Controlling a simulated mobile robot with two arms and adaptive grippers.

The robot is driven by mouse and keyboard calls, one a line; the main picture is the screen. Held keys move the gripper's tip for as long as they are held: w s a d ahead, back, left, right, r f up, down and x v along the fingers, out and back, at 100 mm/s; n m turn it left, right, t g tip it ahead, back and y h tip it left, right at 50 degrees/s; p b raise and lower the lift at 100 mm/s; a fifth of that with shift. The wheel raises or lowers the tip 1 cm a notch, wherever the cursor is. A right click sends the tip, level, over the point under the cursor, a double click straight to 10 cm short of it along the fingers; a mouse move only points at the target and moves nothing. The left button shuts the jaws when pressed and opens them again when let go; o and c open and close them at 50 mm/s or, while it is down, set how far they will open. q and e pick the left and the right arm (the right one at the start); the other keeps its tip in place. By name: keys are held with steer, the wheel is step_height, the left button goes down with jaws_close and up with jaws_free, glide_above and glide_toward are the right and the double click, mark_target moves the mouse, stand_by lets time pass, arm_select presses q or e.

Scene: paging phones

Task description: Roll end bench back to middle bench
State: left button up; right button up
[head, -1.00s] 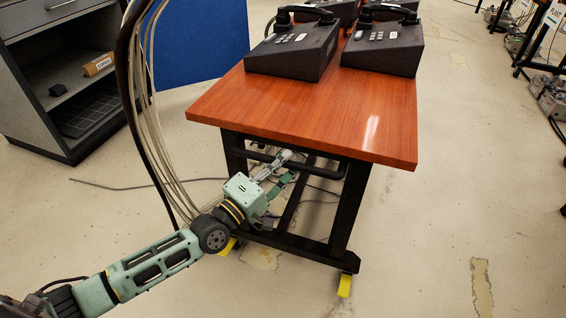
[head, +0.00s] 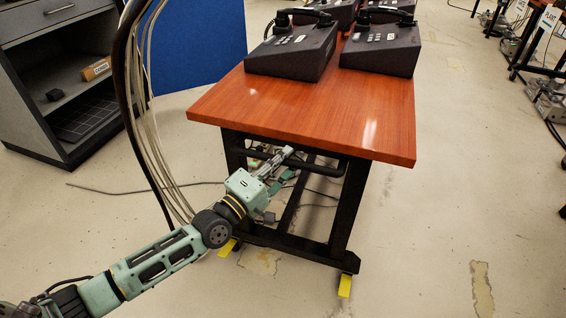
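A bench (head: 300,118) with a reddish wood top and a black frame stands in the middle of the head view. A black handle bar (head: 318,168) runs across its near end under the top. Yellow pieces (head: 344,286) show at the feet. My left gripper (head: 288,163) is at this bar, toward its left part. Its fingers look spread around or beside the bar; I cannot tell whether they touch it. Several dark desk phones (head: 380,48) stand on the far part of the top. My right gripper is not in view.
A grey cabinet (head: 30,60) with open shelves stands at the left, beside a blue panel (head: 200,45). Cables lie on the floor left of the bench. Other black-framed benches (head: 540,50) stand at the far right. The floor right of the bench is clear.

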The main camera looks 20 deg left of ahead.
arm_select(q)
steer(key=o, duration=0.3)
steer(key=shift+w+f, duration=0.1)
steer(key=shift+s, duration=0.25)
steer(key=v, duration=1.1)
steer(key=shift+s+a, duration=0.1)
steer(key=shift+s, duration=0.25)
